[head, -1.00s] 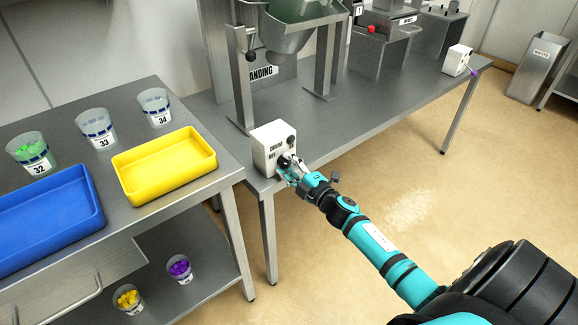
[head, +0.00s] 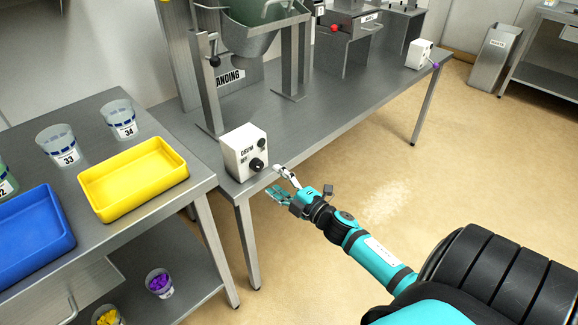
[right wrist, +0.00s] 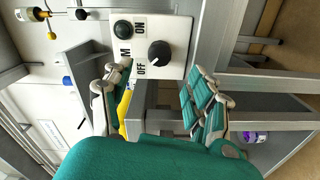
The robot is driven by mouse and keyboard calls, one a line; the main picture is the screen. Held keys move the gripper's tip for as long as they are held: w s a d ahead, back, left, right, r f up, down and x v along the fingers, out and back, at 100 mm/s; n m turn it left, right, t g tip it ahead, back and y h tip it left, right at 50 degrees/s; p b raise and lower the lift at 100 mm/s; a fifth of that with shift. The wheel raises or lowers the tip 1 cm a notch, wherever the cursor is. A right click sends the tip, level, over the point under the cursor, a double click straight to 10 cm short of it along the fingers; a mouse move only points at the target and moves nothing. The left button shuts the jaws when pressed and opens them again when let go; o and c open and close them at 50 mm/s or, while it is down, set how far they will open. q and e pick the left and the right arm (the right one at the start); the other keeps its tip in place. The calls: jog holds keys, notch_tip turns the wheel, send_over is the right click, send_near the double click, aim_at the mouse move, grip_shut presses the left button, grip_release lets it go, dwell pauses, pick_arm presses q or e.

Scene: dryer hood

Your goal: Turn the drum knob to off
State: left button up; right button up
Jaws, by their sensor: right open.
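The drum knob (head: 257,164) is a black round knob on the front of a white control box (head: 240,143) at the table's near corner. In the right wrist view the knob (right wrist: 159,53) sits beside the ON and OFF labels; I cannot tell surely which one its pointer faces. My right gripper (head: 279,183) is open and empty, in front of the box and apart from the knob. In the right wrist view its spread fingers (right wrist: 158,98) are on either side below the knob. My left gripper is not in view.
A left table holds a yellow tray (head: 130,205), a blue tray (head: 35,270) and numbered cups. A metal hopper (head: 255,35) stands behind the box. A second white box (head: 419,54) is at the far table end.

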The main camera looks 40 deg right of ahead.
jog(key=s, duration=0.5)
jog(key=shift+d, duration=0.15)
jog(key=s+a+f+m+g+h+p, duration=0.1)
jog(key=s+f+m+g, duration=0.25)
jog(key=f, duration=0.55)
jog(key=s+a+f+m+g+p, duration=0.15)
jog(key=s+f, duration=0.25)
jog(key=f, duration=0.6)
jog(key=s+f+m+g+h, duration=0.1)
jog(key=s+f+m+g, duration=0.25)
jog(key=f, duration=0.55)
jog(key=s+a+f+m+g, duration=0.1)
jog(key=s+a+f, duration=0.3)
jog(key=s, duration=0.5)
jog(key=s+a+f+m+g+p, duration=0.1)
jog(key=s+a+f+g, duration=0.3)
jog(key=s, duration=0.6)
jog(key=s+a+f+m+g+p, duration=0.1)
jog(key=s+a+f+m+g, duration=0.2)
jog(key=s+f, duration=0.5)
jog(key=shift+s+a+y, duration=0.4)
jog(key=shift+s+a, duration=0.3)
jog(key=shift+s, duration=0.55)
jog(key=shift+f+g, duration=0.1)
jog(key=shift+g, duration=0.15)
